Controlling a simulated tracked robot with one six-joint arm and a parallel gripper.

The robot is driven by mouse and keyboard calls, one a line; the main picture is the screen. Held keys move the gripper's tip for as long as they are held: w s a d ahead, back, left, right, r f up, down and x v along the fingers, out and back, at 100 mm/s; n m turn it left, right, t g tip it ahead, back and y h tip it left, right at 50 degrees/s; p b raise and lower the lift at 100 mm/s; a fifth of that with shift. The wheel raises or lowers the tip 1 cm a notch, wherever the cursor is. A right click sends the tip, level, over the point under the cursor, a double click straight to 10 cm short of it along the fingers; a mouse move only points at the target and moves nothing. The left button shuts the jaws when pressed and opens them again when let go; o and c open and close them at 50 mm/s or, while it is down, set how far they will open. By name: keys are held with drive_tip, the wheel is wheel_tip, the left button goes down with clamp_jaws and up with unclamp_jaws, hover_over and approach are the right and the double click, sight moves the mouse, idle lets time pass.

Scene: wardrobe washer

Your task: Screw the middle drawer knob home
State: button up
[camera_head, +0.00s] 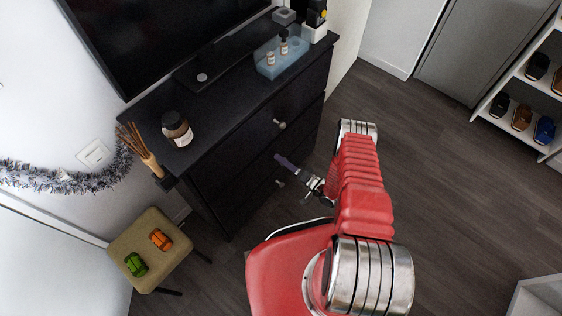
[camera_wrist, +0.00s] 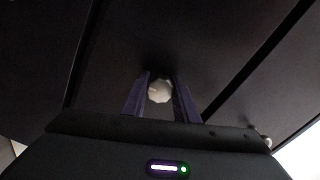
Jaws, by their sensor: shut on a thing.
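The black dresser (camera_head: 228,180) has several drawers, and its front faces my arm. My gripper (camera_head: 279,158) reaches the middle drawer front from the right, its purple fingers against or very near the front. In the wrist view, the pale, rounded middle drawer knob (camera_wrist: 160,91) sits between the two fingers of my gripper (camera_wrist: 161,84), which are shut on it. The fingers hide this knob in the head view. Whether the knob sits flush on the drawer front cannot be told.
Another knob (camera_head: 279,124) is on the drawer above and one (camera_head: 280,182) on the drawer below. A jar (camera_head: 177,129), a blue tray (camera_head: 270,70) and a television stand on the dresser. A stool (camera_head: 151,235) holds two toy cars.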

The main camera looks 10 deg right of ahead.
drive_tip(key=m, duration=0.4)
drive_tip(key=shift+w+d+m, duration=0.1)
drive_tip(key=shift+d+m, duration=0.1)
drive_tip(key=shift+m, duration=0.2)
drive_tip(key=m, duration=0.4)
drive_tip(key=shift+f+m, duration=0.15)
drive_tip(key=shift+m, duration=0.15)
drive_tip(key=m, duration=0.4)
drive_tip(key=shift+a+f+m, duration=0.1)
drive_tip(key=shift+m, duration=0.2)
drive_tip(key=m, duration=0.5)
drive_tip(key=shift+a, duration=0.1)
drive_tip(key=m, duration=0.4)
drive_tip(key=shift+s+m, duration=0.25)
drive_tip(key=shift+m, duration=0.15)
drive_tip(key=m, duration=0.4)
drive_tip(key=shift+a+m, duration=0.1)
drive_tip(key=shift+m, duration=0.2)
drive_tip(key=m, duration=0.4)
drive_tip(key=shift+m, duration=0.3)
drive_tip(key=m, duration=0.4)
drive_tip(key=shift+m, duration=0.3)
